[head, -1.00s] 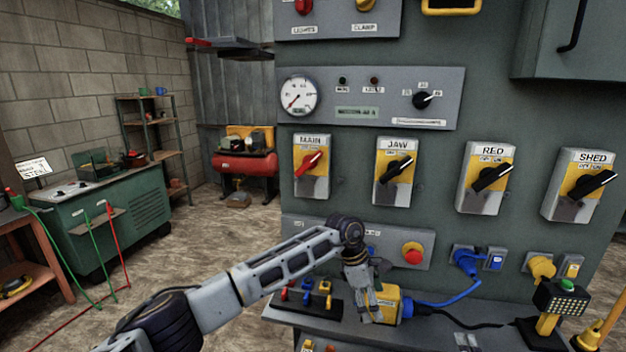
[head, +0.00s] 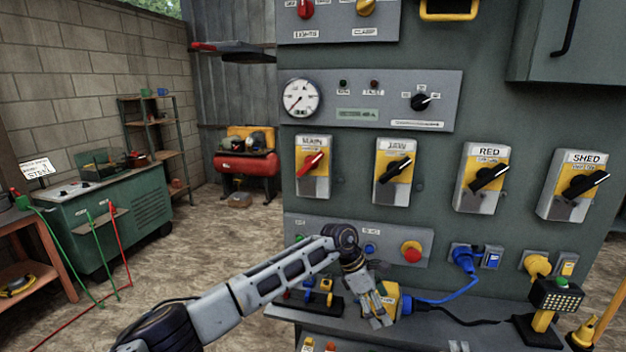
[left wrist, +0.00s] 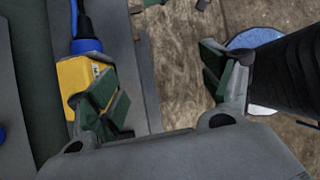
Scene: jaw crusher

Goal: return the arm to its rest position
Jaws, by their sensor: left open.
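My left arm comes in from the lower left in the head view. Its gripper (head: 378,312) points down in front of the panel's shelf, just left of a yellow box with a blue cable (head: 392,296). In the left wrist view the gripper (left wrist: 165,95) has its two green-padded fingers spread wide with nothing between them. The yellow box (left wrist: 80,88) shows beside and behind the left finger there; I cannot tell whether they touch. My right gripper is not in view.
The grey panel (head: 355,190) carries rotary switches and a red button (head: 411,251). A shelf (head: 450,330) juts out below it, with a lamp (head: 557,298) at right. A green cabinet (head: 110,215) stands at left. The floor (head: 225,240) between is open.

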